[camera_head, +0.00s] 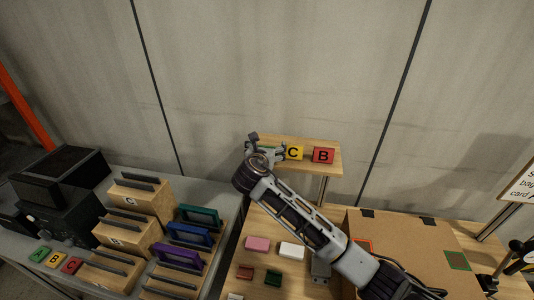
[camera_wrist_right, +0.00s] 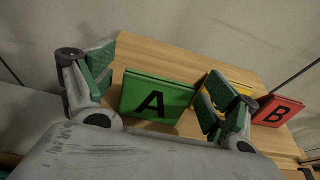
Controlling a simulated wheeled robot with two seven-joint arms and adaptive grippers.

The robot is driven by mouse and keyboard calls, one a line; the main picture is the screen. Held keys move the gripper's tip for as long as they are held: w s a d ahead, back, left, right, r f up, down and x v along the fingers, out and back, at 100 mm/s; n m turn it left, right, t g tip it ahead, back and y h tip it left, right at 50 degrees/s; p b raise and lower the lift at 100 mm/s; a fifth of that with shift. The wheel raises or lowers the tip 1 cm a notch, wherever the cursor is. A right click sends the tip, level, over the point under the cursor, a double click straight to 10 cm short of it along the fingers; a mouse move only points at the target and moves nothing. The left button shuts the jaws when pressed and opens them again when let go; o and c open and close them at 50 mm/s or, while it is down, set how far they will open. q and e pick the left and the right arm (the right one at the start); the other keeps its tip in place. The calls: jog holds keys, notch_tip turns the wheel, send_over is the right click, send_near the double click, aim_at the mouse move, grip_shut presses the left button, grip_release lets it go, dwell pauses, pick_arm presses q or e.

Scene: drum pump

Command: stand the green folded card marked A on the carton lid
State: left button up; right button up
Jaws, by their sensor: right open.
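The green folded card marked A (camera_wrist_right: 157,98) stands on the wooden shelf at the back. In the head view it is mostly hidden behind my right gripper (camera_head: 266,147). In the right wrist view my right gripper (camera_wrist_right: 160,78) is open, one finger on each side of the card, with visible gaps between the pads and the card's edges. The carton (camera_head: 415,232) stands on the table at the right, its brown lid bearing a green-edged square (camera_head: 457,261) and a red-edged square (camera_head: 362,246), the latter partly covered by my right arm. My left gripper is not in view.
A yellow card C (camera_head: 293,152) and a red card B (camera_head: 323,155) stand on the shelf (camera_head: 333,170) to the right of the green card; C is close to my right finger. Pink and white blocks (camera_head: 291,250) lie on the table. Wooden holders (camera_head: 140,200) stand at left.

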jog(key=shift+c, duration=0.3)
jog(key=c, duration=0.9)
jog(key=shift+r+b, duration=0.85)
jog(key=shift+r, duration=4.1)
